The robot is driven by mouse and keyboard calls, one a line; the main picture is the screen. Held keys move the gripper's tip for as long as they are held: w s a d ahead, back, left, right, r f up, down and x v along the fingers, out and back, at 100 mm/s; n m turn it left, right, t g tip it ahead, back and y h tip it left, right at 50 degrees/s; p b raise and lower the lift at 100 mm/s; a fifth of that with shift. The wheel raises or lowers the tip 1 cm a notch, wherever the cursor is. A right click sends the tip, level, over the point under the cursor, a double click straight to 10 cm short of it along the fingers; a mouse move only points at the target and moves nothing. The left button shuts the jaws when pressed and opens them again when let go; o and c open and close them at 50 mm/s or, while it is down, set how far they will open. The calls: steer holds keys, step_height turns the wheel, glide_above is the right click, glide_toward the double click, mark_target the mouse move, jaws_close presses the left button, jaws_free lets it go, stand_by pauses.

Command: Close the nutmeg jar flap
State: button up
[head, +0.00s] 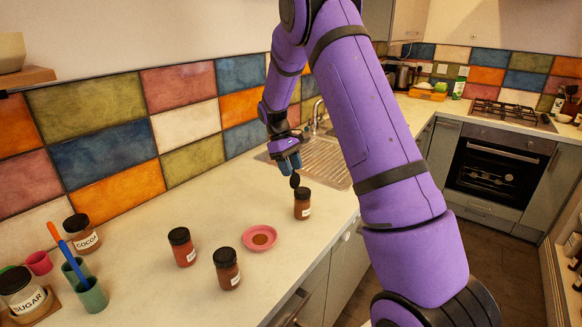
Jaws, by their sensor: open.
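A small brown jar (302,208) with a black top and a white label stands upright on the counter, near the sink. A dark oval piece (294,180), which looks like its raised flap, sticks up at the left edge of the top. The label is too small to read, so I cannot tell from it that this is the nutmeg. My gripper (290,168) is just above and left of this jar, pointing down, open, with its fingertips close to the dark oval piece. I cannot tell whether they touch it.
Two similar jars, one (182,248) and another (227,270), stand to the left. A pink saucer (250,246) with brown powder lies between. Cocoa (82,235) and sugar (22,291) jars and green cups (92,296) are far left. The sink (325,160) is behind.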

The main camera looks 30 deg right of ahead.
steer(key=shift+c, duration=0.4)
jaws_close()
steer(key=shift+s, duration=0.15)
